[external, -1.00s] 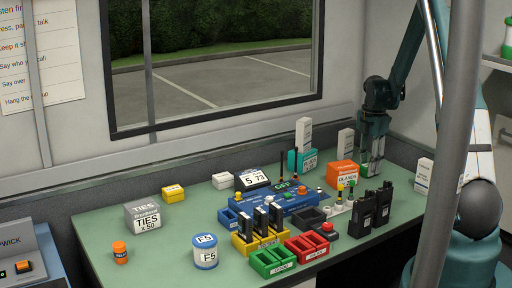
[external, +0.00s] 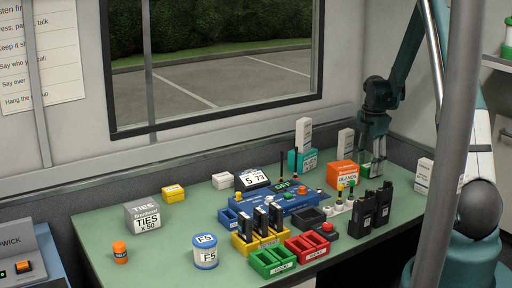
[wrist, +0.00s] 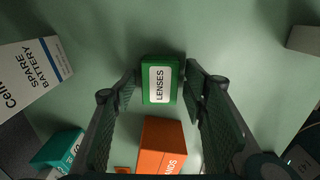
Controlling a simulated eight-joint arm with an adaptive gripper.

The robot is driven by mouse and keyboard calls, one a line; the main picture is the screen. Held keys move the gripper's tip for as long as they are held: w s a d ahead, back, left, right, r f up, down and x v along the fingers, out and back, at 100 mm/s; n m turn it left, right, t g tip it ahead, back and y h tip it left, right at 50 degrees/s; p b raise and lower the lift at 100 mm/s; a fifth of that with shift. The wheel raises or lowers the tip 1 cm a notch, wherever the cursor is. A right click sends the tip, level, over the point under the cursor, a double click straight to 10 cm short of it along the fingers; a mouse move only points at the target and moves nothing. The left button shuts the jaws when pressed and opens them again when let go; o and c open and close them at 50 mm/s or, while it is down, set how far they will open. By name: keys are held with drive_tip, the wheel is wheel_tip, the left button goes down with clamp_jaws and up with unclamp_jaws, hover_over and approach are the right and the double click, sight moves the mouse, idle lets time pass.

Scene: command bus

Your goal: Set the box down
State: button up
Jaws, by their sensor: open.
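A small green box labelled LENSES (wrist: 160,84) stands on the pale green counter between my fingertips in the wrist view. In the external view it shows only in part (external: 366,168), behind the orange box and under my gripper (external: 373,150). My gripper is open, with one finger on each side of the box; the wrist view also shows both fingers (wrist: 160,88). There are gaps between the fingers and the box's sides.
An orange GLANDS box (external: 341,174) stands close to the green box. A tall white SPARE BATTERY box (wrist: 35,72) and a teal box (wrist: 58,150) are at left in the wrist view. Black radios (external: 383,204) stand in front. Bare counter lies around the green box's far side.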

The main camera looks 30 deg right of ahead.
sight(369, 165)
wheel_tip(369, 165, up, 12)
drive_tip(key=p, duration=0.1)
idle(0.5)
idle(0.4)
drive_tip(key=shift+r, duration=0.1)
drive_tip(key=s+a+r+m+t, duration=0.2)
drive_tip(key=s+a+r+m, duration=0.2)
drive_tip(key=a+r, duration=0.55)
drive_tip(key=s+a+r+m+t, duration=0.1)
drive_tip(key=s+a+r+m, duration=0.3)
drive_tip(key=a+r, duration=0.55)
drive_tip(key=s+a+m+t, duration=0.4)
drive_tip(key=s+a+m, duration=0.6)
drive_tip(key=s+a, duration=0.7)
drive_tip(key=shift+a, duration=1.15)
